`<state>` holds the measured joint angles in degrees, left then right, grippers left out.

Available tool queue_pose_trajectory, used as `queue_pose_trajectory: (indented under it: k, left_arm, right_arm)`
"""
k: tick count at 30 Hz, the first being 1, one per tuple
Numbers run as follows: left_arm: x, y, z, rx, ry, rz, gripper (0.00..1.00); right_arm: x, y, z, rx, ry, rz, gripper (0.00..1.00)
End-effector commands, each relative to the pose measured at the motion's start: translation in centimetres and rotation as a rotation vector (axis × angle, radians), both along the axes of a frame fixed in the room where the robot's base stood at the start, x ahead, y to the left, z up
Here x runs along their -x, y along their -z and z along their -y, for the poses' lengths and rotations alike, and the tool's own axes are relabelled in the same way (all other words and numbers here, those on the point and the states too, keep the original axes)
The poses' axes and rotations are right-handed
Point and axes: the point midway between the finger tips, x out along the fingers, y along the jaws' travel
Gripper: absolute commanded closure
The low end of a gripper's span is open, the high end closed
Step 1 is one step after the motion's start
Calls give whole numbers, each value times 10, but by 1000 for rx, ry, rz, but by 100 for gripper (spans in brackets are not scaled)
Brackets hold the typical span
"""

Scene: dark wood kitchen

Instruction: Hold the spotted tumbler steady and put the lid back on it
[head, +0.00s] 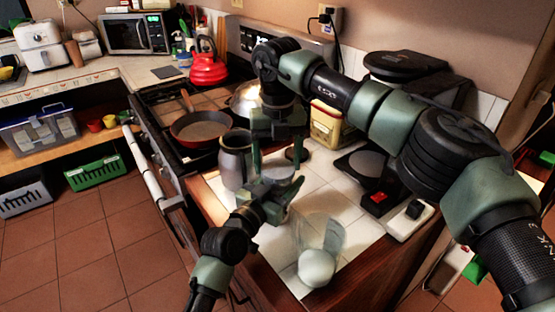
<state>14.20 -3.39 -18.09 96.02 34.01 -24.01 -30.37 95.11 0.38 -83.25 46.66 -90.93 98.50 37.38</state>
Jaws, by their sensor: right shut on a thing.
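My left gripper (270,190) reaches up from the bottom, close below the right one and against the same pale thing. The two grippers overlap here, so I cannot tell whether the left jaws are open or shut.
A grey jar (235,162) stands just left of the grippers. A clear vessel with a white round part (317,268) is near the counter's front. The stove with a red pan (201,128) is to the left. A black scale-like device (366,166) and a power strip (408,221) are to the right.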

Motion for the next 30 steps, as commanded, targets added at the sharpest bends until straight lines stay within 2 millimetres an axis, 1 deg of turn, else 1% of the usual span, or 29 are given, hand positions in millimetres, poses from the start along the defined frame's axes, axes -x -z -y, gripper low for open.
queue_pose_trajectory:
  k: [16, 19, 20, 23, 30]
  left_arm:
    - [0, 0, 0, 1, 0, 1, 100]
    - [0, 0, 0, 1, 0, 1, 100]
    - [0, 0, 0, 1, 0, 1, 100]
    - [0, 0, 0, 1, 0, 1, 100]
    - [0, 0, 0, 1, 0, 1, 100]
  right_arm:
    - [0, 10, 0, 1, 2, 0, 68]
    - [0, 10, 1, 1, 45, 0, 68]
    - [0, 10, 1, 1, 76, 0, 68]
    - [0, 10, 2, 1, 243, 0, 68]
    - [1, 10, 4, 0, 781, 1, 68]
